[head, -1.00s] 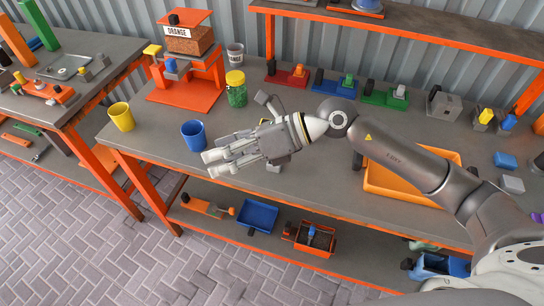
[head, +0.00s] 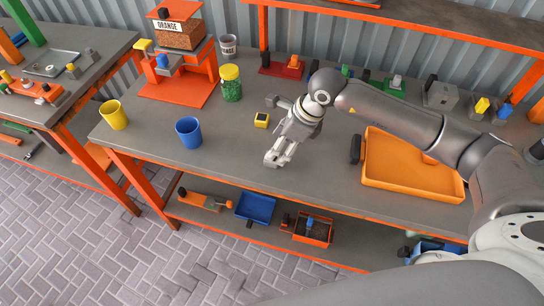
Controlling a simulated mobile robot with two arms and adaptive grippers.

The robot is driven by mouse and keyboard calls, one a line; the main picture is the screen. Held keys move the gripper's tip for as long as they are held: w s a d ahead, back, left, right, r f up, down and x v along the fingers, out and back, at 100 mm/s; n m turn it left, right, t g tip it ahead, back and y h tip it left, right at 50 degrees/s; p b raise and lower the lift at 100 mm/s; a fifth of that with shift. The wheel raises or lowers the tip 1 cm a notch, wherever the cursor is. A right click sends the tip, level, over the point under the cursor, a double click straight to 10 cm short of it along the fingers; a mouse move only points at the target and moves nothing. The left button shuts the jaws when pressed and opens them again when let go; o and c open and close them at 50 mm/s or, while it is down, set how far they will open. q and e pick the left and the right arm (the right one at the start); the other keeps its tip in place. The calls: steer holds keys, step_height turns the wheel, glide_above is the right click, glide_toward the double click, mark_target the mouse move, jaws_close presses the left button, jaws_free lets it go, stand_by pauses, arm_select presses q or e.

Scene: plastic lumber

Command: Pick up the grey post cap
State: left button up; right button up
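My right gripper (head: 276,158), on the only arm in view, points down low over the middle of the bench. I see its fingers edge-on, so their opening is unclear. I cannot clearly make out the grey post cap now. A small grey piece that showed under the gripper earlier is hidden or merges with the light grey fingers here. A yellow block with a dark top (head: 262,120) lies on the bench just left of and behind the gripper. My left gripper is not in view.
A blue cup (head: 189,132) and a yellow cup (head: 114,115) stand left on the bench (head: 225,165). A green-filled jar (head: 231,84) stands behind. An orange tray (head: 410,188) lies to the right. Coloured fixtures, including a red one (head: 283,66), line the back.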

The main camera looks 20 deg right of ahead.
steer(key=shift+a+f+p, duration=0.25)
steer(key=shift+f+p, duration=0.1)
steer(key=p+x, duration=0.1)
steer(key=x, duration=0.2)
steer(key=shift+a+f, duration=0.15)
steer(key=shift+a, duration=0.1)
steer(key=shift+w+f, duration=0.2)
steer(key=shift+f, duration=0.2)
steer(key=c, duration=1.1)
steer(key=shift+o, duration=0.2)
steer(key=shift+r, duration=0.1)
